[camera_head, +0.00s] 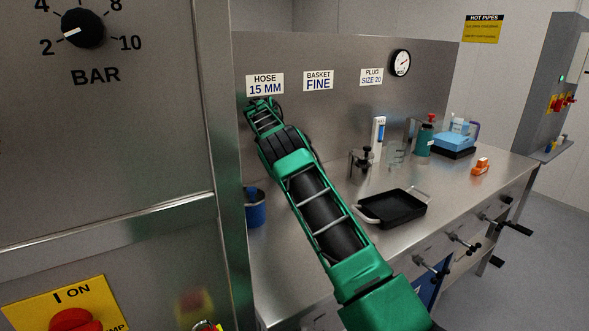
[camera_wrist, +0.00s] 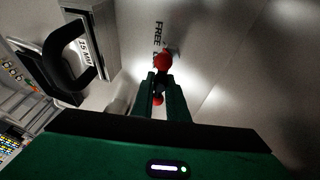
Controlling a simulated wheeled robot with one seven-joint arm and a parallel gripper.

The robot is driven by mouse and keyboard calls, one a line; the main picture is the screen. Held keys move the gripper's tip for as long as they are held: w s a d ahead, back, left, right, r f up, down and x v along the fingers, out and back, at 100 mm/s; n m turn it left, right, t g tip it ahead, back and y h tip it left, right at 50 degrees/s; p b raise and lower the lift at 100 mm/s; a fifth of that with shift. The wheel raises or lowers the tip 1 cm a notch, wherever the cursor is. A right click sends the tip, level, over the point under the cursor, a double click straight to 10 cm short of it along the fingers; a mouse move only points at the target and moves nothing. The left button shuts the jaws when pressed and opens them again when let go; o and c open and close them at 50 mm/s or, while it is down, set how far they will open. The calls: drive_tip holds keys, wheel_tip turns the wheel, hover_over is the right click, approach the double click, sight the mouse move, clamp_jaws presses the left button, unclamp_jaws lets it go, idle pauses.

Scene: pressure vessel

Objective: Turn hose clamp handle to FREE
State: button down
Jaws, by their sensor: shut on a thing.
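In the wrist view, my gripper (camera_wrist: 160,80) is shut on the hose clamp handle, between its two green fingers. A red ball knob (camera_wrist: 162,62) of the handle shows just beyond the fingertips. A second red part (camera_wrist: 157,100) shows between the fingers, nearer to me. The dark word FREE (camera_wrist: 158,38) is printed on the metal surface right beside the knob, partly covered at its lower end. Other lettering is hidden by the knob and fingers. In the head view the handle and my fingertips cannot be made out.
A block marked 15 MM (camera_wrist: 86,46) with a thick black loop handle (camera_wrist: 62,62) stands close left of my gripper. In the head view, a steel bench (camera_head: 320,270) holds a black tray (camera_head: 392,210); a steel cabinet (camera_head: 110,150) fills the left.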

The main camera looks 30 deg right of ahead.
drive_tip(key=shift+w+a+r, duration=0.15)
drive_tip(key=shift+w+a, duration=0.1)
drive_tip(key=c, duration=1.8)
unclamp_jaws()
drive_tip(key=shift+d, duration=0.1)
drive_tip(key=shift+w+d+r, duration=0.1)
drive_tip(key=shift+w+r, duration=0.05)
drive_tip(key=shift+r, duration=1.15)
drive_tip(key=s+a+r, duration=0.3)
drive_tip(key=a+r, duration=0.5)
drive_tip(key=a, duration=0.3)
drive_tip(key=shift+a, duration=0.25)
drive_tip(key=shift+r, duration=0.1)
